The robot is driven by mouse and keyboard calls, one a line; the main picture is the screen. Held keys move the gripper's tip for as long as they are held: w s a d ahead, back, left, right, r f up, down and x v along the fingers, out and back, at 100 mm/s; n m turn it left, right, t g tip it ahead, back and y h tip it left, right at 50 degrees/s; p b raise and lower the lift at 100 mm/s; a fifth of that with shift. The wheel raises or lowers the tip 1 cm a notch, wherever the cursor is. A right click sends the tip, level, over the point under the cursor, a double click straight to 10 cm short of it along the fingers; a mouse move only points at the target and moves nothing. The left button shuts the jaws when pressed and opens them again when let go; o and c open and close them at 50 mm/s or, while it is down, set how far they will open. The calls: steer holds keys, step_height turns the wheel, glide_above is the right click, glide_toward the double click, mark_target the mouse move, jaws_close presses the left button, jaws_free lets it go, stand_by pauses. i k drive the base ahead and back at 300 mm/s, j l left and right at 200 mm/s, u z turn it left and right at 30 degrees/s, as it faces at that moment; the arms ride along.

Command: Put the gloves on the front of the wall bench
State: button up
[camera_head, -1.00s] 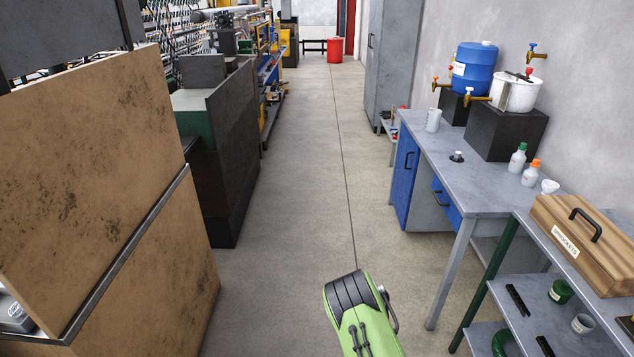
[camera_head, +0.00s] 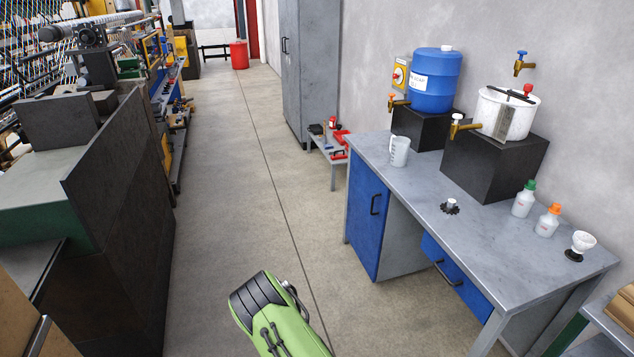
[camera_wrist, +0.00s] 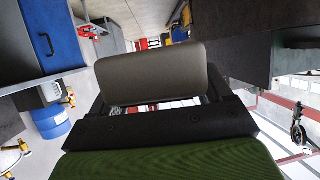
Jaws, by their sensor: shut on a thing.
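In the wrist view, my gripper (camera_wrist: 160,122) is shut on a flat grey-brown thing (camera_wrist: 150,72) with rounded corners. It looks like the gloves, but only one smooth face shows and the jaw tips are hidden behind it. The head view shows my green and black arm at the bottom, not the gripper. A grey bench with blue fronts stands along the right wall, likely the wall bench (camera_head: 490,240). Its front strip is mostly bare. My arm is left of this bench, over the floor and apart from it.
On the bench stand a jug (camera_head: 400,150), a small dark fitting (camera_head: 450,207), two bottles (camera_head: 524,200), a white cup-like thing (camera_head: 583,244), and black blocks bearing a blue barrel (camera_head: 436,80) and a white pot (camera_head: 506,115). The aisle floor (camera_head: 225,190) is clear.

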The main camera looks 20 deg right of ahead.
mark_target(474, 231)
steer(key=i+j+z, duration=0.1)
steer(key=i+z, duration=0.35)
steer(key=i+j+z, duration=0.3)
steer(key=i+z, duration=0.15)
steer(key=i+j+z, duration=0.85)
steer(key=k+j, duration=0.05)
steer(key=k, duration=0.05)
